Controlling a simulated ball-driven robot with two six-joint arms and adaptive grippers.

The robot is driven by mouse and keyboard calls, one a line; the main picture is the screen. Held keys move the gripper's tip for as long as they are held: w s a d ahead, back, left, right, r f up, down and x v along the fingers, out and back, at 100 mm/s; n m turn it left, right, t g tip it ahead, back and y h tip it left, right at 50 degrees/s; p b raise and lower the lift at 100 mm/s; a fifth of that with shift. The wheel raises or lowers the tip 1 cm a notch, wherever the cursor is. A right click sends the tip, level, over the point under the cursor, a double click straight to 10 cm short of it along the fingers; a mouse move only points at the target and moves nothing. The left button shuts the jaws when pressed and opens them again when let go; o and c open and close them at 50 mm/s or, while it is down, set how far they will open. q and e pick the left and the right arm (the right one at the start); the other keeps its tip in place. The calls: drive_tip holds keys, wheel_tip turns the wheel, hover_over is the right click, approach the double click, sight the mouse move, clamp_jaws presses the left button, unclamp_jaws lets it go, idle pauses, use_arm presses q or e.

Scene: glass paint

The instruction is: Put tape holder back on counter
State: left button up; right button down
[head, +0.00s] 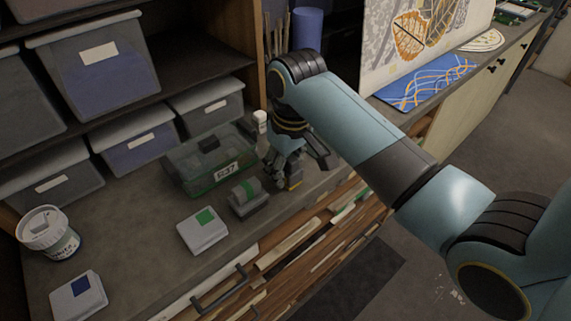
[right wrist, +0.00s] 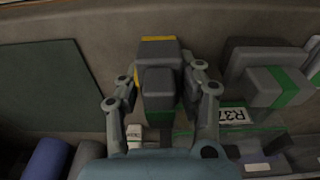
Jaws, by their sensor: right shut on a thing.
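My right gripper (head: 284,172) is over the counter (head: 140,235) near its front edge. In the right wrist view, the gripper (right wrist: 163,78) is shut on a grey tape holder (right wrist: 159,88) with yellow edging. In the head view that tape holder (head: 294,184) is mostly hidden by the fingers, with only a bit of yellow showing. I cannot tell whether it touches the counter. A second grey tape holder with green tape (head: 247,195) stands on the counter to the left of the gripper, and it also shows in the right wrist view (right wrist: 270,78). My left gripper is not in view.
A clear green bin labelled R37 (head: 205,178) stands close behind. White boxes with a green label (head: 203,231) and a blue label (head: 78,299), and a white tub (head: 48,232), stand further left. Grey bins line the shelves. Bare counter lies between them.

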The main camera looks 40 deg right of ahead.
sight(291, 158)
drive_tip(key=c, duration=0.9)
unclamp_jaws()
drive_tip(key=shift+o, duration=0.2)
drive_tip(key=r, duration=0.4)
drive_tip(key=s+r, duration=0.1)
drive_tip(key=r, duration=0.7)
drive_tip(key=shift+s+d+b, duration=0.1)
drive_tip(key=shift+s+b, duration=0.15)
drive_tip(key=shift+b, duration=0.05)
